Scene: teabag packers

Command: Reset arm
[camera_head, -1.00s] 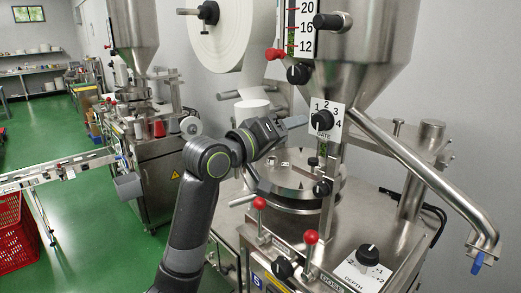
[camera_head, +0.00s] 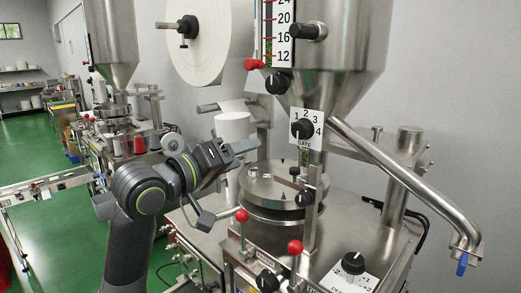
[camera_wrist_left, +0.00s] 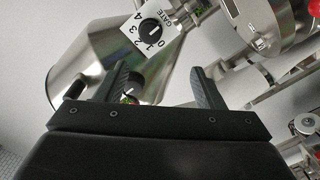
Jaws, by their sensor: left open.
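My left arm rises from the bottom left in the head view, and its dark gripper (camera_head: 238,150) is at the side of the nearer machine, left of the gate dial (camera_head: 302,128). In the left wrist view the two ridged black fingers (camera_wrist_left: 160,82) stand well apart with nothing between them. The gate dial (camera_wrist_left: 152,30) shows beyond them, with the steel hopper (camera_wrist_left: 95,70) behind. The gripper appears tilted. My right gripper is not in either view.
The machine has a round steel turntable (camera_head: 275,188), red-knobbed levers (camera_head: 295,247), a depth dial (camera_head: 353,263) and a slanting chute (camera_head: 405,180). A white paper roll (camera_head: 212,40) hangs above my arm. A second machine (camera_head: 112,125) stands behind on green floor.

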